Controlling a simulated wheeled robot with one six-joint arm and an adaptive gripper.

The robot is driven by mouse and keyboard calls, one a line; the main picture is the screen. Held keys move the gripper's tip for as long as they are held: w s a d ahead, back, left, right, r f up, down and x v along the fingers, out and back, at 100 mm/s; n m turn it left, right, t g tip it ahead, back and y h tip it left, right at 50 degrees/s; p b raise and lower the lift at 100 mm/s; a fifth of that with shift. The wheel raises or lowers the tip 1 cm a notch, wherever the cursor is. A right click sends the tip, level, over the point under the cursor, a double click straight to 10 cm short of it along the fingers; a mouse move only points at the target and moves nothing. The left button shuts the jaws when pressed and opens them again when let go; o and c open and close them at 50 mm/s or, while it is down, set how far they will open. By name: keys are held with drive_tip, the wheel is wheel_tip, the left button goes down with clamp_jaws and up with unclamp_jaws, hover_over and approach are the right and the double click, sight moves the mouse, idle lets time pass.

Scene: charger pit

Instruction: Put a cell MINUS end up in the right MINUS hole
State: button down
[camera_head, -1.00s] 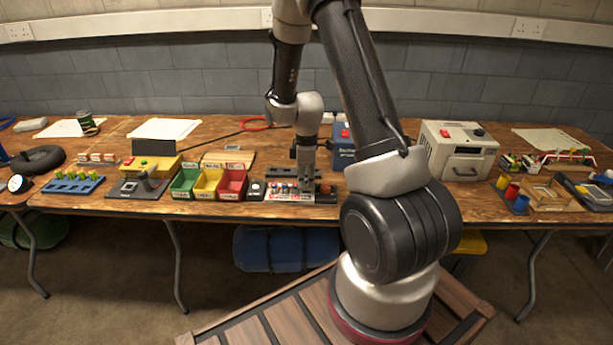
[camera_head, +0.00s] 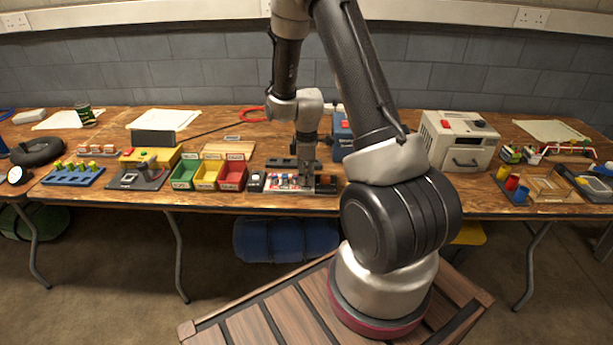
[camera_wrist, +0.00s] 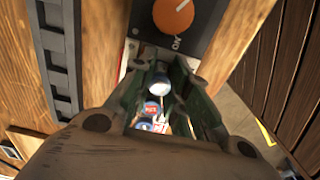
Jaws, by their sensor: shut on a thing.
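In the wrist view, my gripper (camera_wrist: 162,90) is shut on a cell (camera_wrist: 159,86) with a pale, silvery upper end. Its lower part is hidden, and I cannot read which pole is up. Below it in the picture, coloured cell tops or holes in blue and red (camera_wrist: 152,108) show between the fingers, with white-and-red markings beside them. In the head view, my gripper (camera_head: 305,172) points down at the right part of the pale charger tray (camera_head: 283,189), where several coloured cells stand. I cannot tell whether the held cell touches a hole.
A black box with an orange knob (camera_wrist: 172,16) marked ON lies just beyond the fingers. A dark slotted rack (camera_wrist: 58,50) runs along the left. Green (camera_head: 184,175), yellow (camera_head: 207,175) and red (camera_head: 233,176) bins stand left of the tray. A blue box (camera_head: 341,135) stands behind.

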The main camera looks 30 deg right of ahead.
drive_tip(key=shift+f, duration=0.1)
idle(0.3)
drive_tip(key=c, duration=1.3)
unclamp_jaws()
drive_tip(key=shift+r, duration=3.5)
